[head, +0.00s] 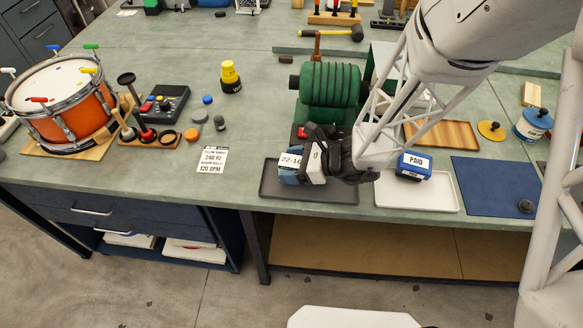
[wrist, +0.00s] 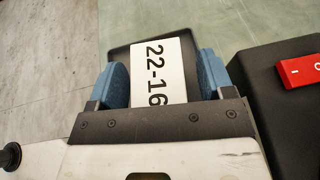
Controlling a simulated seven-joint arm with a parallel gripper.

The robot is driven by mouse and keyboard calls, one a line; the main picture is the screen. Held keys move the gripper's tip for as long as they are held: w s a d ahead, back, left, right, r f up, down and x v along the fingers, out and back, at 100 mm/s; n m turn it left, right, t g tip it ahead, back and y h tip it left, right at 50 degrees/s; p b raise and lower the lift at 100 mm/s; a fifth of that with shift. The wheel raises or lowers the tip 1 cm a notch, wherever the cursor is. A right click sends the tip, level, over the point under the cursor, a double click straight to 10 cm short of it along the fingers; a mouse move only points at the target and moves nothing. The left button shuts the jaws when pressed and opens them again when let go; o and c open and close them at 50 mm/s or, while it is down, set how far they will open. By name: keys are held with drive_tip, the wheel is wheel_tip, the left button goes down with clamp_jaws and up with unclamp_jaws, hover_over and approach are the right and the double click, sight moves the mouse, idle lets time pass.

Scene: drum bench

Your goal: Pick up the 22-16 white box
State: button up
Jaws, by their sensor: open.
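The white box labelled 22-16 (head: 290,160) is at the dark tray (head: 335,193) near the front edge of the bench. In the wrist view, the white box (wrist: 160,68) lies between the two blue fingers of my gripper (wrist: 165,78). My gripper (head: 301,175) is open, with one finger on each side of the box. A narrow gap shows beside the box on the right in the wrist view; on the left, contact is hard to tell. The lower part of the box is hidden behind the gripper body.
A green drum machine (head: 328,84) stands behind the tray; its red switch (wrist: 299,71) is close beside my gripper. A white tray (head: 418,197) with a blue PAID box (head: 413,166) is to the right. A blue mat (head: 490,186) lies farther right. A printed card (head: 212,159) lies left.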

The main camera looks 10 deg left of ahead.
sight(292, 161)
drive_tip(key=shift+c, duration=0.4)
drive_tip(key=c, duration=1)
drive_tip(key=shift+o, duration=0.2)
drive_tip(key=shift+r, duration=0.2)
drive_tip(key=shift+r, duration=0.85)
drive_tip(key=shift+s+d+r, duration=0.1)
drive_tip(key=shift+s+r, duration=0.05)
drive_tip(key=shift+r, duration=0.7)
drive_tip(key=s+d, duration=0.3)
drive_tip(key=s, duration=0.4)
drive_tip(key=s+d+r, duration=0.1)
drive_tip(key=s+d, duration=0.3)
drive_tip(key=s, duration=0.3)
drive_tip(key=shift+r, duration=0.15)
